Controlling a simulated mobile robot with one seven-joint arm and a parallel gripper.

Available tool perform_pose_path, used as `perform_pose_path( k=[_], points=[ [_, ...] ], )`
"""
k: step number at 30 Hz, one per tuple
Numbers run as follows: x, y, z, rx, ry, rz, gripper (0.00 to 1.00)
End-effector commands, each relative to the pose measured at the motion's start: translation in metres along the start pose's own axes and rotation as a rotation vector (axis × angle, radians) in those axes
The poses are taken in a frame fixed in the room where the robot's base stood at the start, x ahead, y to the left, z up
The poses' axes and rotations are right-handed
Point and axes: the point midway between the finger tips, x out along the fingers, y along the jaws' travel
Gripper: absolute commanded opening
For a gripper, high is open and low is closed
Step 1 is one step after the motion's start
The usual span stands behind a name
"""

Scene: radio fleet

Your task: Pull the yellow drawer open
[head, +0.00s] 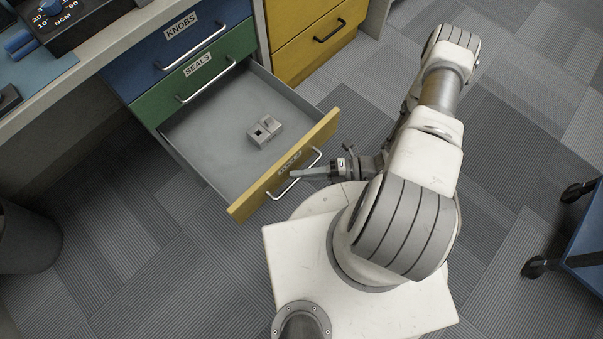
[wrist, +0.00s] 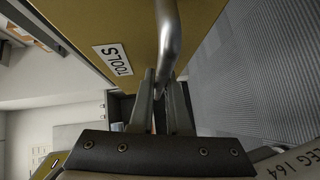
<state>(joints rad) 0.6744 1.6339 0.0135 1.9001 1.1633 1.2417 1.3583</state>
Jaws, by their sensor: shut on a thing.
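The yellow drawer (head: 246,205) is pulled out below the green SEALS drawer, and its grey inside shows. A small grey block with a dark square opening (head: 265,130) lies in it. My gripper (head: 298,173) is at the metal bar handle (head: 284,189) on the drawer front, shut on the handle. In the wrist view the yellow front (wrist: 112,28) carries a TOOLS label (wrist: 113,59), and the handle (wrist: 168,45) runs down between the fingers of my gripper (wrist: 161,85). The exact finger contact is partly hidden.
The blue KNOBS drawer (head: 160,52) and green SEALS drawer (head: 185,105) above are shut. Another yellow-fronted cabinet (head: 318,36) stands to the right. A dark bin (head: 28,238) is at left, and a blue wheeled cart (head: 585,235) at right. Carpet between is clear.

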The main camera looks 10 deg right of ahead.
Motion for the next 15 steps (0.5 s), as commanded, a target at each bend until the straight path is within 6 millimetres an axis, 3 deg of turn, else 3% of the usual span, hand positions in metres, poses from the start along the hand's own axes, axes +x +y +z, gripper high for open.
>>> perform_pose_path(
  k=[10,11,12,15],
  points=[
    [-0.0014,0.0006,0.002,-0.003,-0.004,0.0,0.0],
    [-0.0014,0.0006,0.002,-0.003,-0.004,-0.001,0.2],
    [-0.0013,0.0005,0.002,-0.003,-0.004,-0.001,0.27],
    [-0.001,0.0004,0.0015,-0.002,-0.003,-0.001,0.27]
  ],
)
